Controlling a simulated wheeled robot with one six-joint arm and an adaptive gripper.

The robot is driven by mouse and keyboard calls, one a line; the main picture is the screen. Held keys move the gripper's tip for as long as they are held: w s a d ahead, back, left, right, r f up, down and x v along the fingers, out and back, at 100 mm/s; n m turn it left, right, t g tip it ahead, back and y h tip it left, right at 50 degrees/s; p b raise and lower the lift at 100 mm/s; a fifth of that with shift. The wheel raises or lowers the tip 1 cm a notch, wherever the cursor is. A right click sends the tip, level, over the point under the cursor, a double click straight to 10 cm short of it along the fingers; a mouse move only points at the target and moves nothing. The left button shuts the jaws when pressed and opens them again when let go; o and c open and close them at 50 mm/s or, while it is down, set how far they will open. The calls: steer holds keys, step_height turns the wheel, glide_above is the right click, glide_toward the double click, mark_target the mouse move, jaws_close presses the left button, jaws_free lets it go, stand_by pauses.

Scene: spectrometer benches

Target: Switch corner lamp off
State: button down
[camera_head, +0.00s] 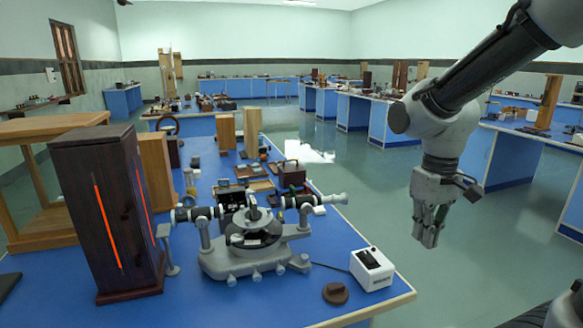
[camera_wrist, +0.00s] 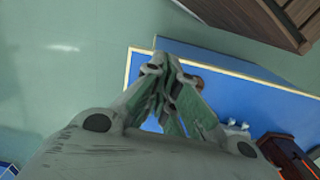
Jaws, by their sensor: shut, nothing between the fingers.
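A tall dark wooden lamp housing (camera_head: 88,205) stands on the near blue bench at the left in the head view, with glowing orange-red slits in its sides, so it looks lit. A small white box (camera_head: 372,270) with a dark switch on top sits near the bench's front right corner. A cable runs from it toward the spectrometer. I cannot tell which lamp it serves. My gripper (camera_head: 427,236) hangs pointing down over the floor, right of the bench and apart from the box. It is shut and empty; its fingers also show in the wrist view (camera_wrist: 158,64).
A grey spectrometer (camera_head: 245,250) stands mid-bench, with a round brown disc (camera_head: 335,293) near the front edge. Wooden boxes and small instruments fill the bench behind. Other blue benches (camera_head: 390,118) stand farther back. The floor (camera_head: 370,185) between them is clear.

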steer(key=s+d+r+m+t, duration=0.3)
steer(key=s+d+r+t, duration=0.1)
steer(key=s+d+r, duration=0.4)
steer(key=shift+s+r+t, duration=0.3)
steer(key=shift+s, duration=0.35)
